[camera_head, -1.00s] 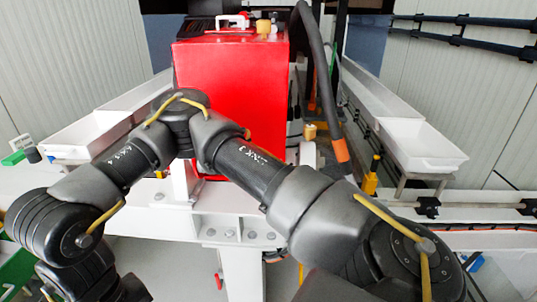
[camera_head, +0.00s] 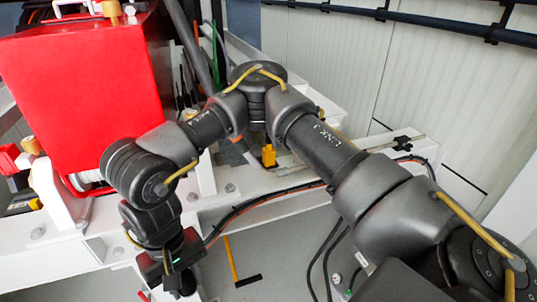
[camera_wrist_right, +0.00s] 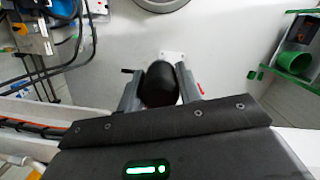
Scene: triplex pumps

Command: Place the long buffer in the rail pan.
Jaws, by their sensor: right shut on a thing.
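My right gripper (camera_wrist_right: 160,88) is shut on a black, round-ended piece, which looks like the long buffer (camera_wrist_right: 160,80). It shows nearly end-on between the grey fingers, so its length is hidden. In the head view my right gripper (camera_head: 180,280) hangs low at the left of centre, over the grey floor in front of the white frame; its fingertips are hard to make out there. My left gripper is not in view. I cannot make out the rail pan for sure; my arm covers much of the right side.
A red pump housing (camera_head: 85,90) stands at the upper left on a white frame (camera_head: 250,185). A yellow-handled tool (camera_head: 232,262) lies on the floor. Dark cables (camera_head: 325,255) hang near my forearm. In the wrist view a green cylinder (camera_wrist_right: 294,61) is at the right.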

